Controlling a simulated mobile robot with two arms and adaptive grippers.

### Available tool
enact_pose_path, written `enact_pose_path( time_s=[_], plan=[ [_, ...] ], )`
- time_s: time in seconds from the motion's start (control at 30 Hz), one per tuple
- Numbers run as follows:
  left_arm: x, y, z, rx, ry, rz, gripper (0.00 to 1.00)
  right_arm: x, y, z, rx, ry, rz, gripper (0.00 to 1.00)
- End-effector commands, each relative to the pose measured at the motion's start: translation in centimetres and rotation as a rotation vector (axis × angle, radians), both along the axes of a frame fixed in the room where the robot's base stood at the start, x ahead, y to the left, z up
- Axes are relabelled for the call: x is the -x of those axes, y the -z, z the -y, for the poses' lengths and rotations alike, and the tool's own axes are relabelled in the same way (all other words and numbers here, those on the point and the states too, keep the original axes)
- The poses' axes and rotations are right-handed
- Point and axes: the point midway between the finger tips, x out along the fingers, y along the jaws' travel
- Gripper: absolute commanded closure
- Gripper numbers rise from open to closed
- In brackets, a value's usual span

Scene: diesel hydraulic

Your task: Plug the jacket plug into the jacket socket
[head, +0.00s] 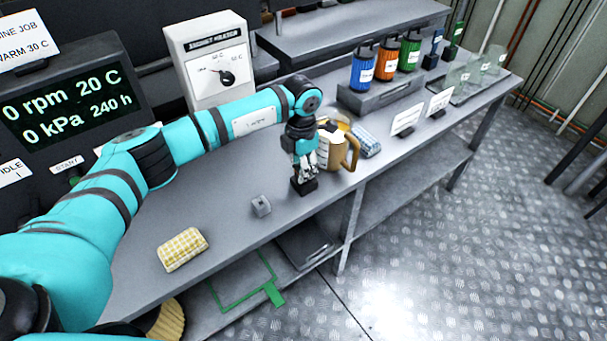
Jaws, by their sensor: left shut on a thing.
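My left arm reaches across the bench from the left. Its gripper (303,178) points down and is shut on a small black block (304,187), at or just above the bench top. The block may be the jacket plug; no label on it is readable. A small grey block (261,206) with a dark mark on top stands on the bench to the left and nearer to me, apart from the gripper. I cannot tell whether it is the jacket socket. The fingertips are small and partly merge with the black block. My right gripper is not in view.
A tan jug (341,152) stands close to the gripper's right, with a blue checked cloth (367,142) beyond it. A yellow checked cloth (183,249) lies at the front left. Colored canisters (386,63) stand on a grey riser. The bench front around the grey block is clear.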

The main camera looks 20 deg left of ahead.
Motion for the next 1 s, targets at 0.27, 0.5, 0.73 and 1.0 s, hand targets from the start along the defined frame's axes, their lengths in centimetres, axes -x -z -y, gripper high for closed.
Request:
enact_pose_path(
  time_s=[0.27, 0.5, 0.73, 1.0],
  plan=[
    [-0.1, -1.1, 0.0, 0.001, 0.000, 0.003, 1.00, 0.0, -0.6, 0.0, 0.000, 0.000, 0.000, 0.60],
    [-0.1, -1.8, 0.0, 0.000, 0.000, 0.002, 1.00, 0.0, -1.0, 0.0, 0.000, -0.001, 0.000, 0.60],
    [-0.1, -2.5, 0.0, 0.000, 0.000, 0.002, 1.00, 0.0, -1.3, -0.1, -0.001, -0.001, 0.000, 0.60],
    [-0.1, -3.2, 0.0, 0.000, 0.000, 0.002, 1.00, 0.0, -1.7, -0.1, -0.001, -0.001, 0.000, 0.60]
  ],
)
